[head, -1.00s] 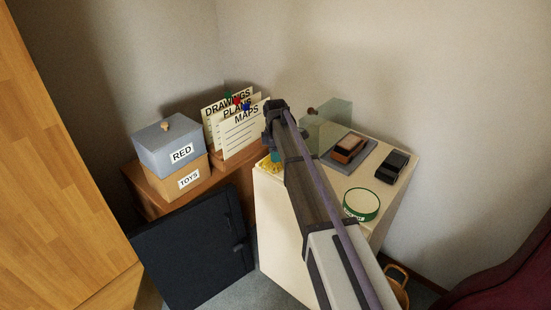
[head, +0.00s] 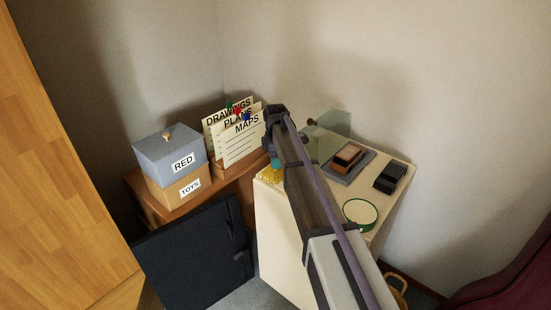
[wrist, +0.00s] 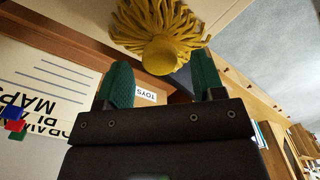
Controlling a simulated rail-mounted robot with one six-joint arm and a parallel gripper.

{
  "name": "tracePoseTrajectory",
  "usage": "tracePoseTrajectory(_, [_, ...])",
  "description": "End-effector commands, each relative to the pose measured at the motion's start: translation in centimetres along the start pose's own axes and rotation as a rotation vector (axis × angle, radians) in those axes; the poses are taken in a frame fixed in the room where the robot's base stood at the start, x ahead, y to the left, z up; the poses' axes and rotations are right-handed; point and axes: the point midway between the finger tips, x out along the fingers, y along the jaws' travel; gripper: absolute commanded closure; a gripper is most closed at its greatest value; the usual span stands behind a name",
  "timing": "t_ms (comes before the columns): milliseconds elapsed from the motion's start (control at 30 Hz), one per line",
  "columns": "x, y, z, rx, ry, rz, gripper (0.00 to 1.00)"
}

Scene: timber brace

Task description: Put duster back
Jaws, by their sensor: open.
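The duster, with yellow strands and a rounded yellow knob, is at the top middle of the wrist view (wrist: 160,35). In the head view its yellow strands (head: 269,174) show at the left edge of the cream cabinet top, partly behind my arm. My gripper (wrist: 162,64) is open, with one green finger on each side of the duster's knob in the wrist view. I cannot tell whether the fingers touch it. In the head view my gripper (head: 276,158) is mostly hidden by my arm, just above the yellow strands.
The cream cabinet top (head: 327,189) holds a green-rimmed round container (head: 360,213), a brown block on a grey tray (head: 347,158), a black object (head: 390,177) and a glass box (head: 335,124). Left are stacked boxes (head: 172,165) and a card holder (head: 233,130).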

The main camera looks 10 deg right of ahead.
Motion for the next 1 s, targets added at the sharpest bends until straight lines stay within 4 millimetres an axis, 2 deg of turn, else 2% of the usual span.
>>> tracePoseTrajectory(33, [-2.6,0.0,0.0,0.000,0.000,0.000,0.38])
tracePoseTrajectory(200, [-7.2,0.0,0.0,0.000,0.000,0.000,0.38])
tracePoseTrajectory(300, [-8.9,0.0,0.0,0.000,0.000,0.000,0.38])
tracePoseTrajectory(500, [-9.4,0.0,0.0,0.000,0.000,0.000,0.38])
tracePoseTrajectory(567, [-9.3,-0.8,0.1,0.022,0.000,0.000,0.38])
tracePoseTrajectory(633, [-9.3,-4.0,0.5,0.125,0.000,-0.001,0.38])
tracePoseTrajectory(667, [-9.3,-6.1,0.7,0.202,0.000,-0.001,0.38])
tracePoseTrajectory(767, [-9.3,-15.7,1.8,0.569,-0.001,-0.002,0.38])
tracePoseTrajectory(800, [-9.3,-19.8,2.3,0.737,-0.001,-0.002,0.38])
tracePoseTrajectory(900, [-9.3,-28.1,3.2,1.117,-0.002,-0.002,0.38])
tracePoseTrajectory(1000, [-9.3,-32.8,3.8,1.367,-0.002,-0.002,0.38])
